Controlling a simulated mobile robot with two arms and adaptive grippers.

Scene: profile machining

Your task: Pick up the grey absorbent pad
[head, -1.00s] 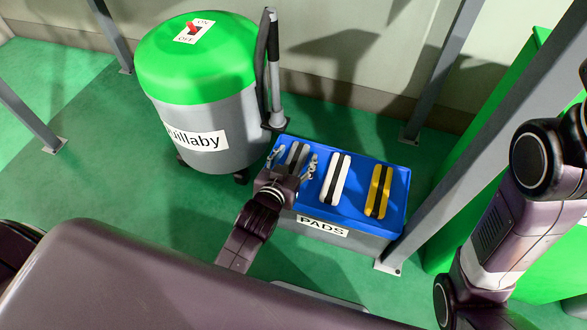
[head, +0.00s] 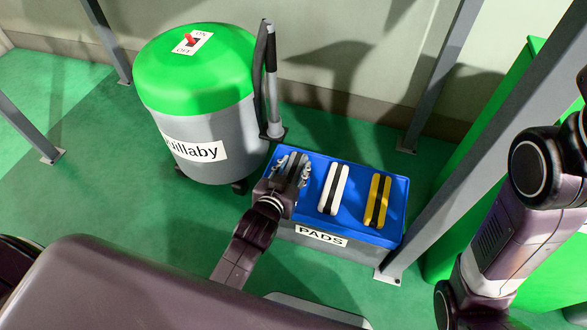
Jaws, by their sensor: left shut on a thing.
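The grey absorbent pad (head: 293,164) with a dark middle stripe is at the left end of the blue top of the box labelled PADS (head: 344,163). My left gripper (head: 292,169) is over it, with its fingers closed in on both sides of the pad. The near part of the pad is hidden by the gripper. I cannot tell whether the pad touches the blue top. My right arm shows at the right edge, but its gripper is outside the view.
A white pad (head: 334,188) and a yellow pad (head: 377,200) lie to the right on the same top. A green and grey vacuum (head: 205,110) stands behind left. Grey posts (head: 440,75) rise behind and to the right of the box. Open green floor lies at left.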

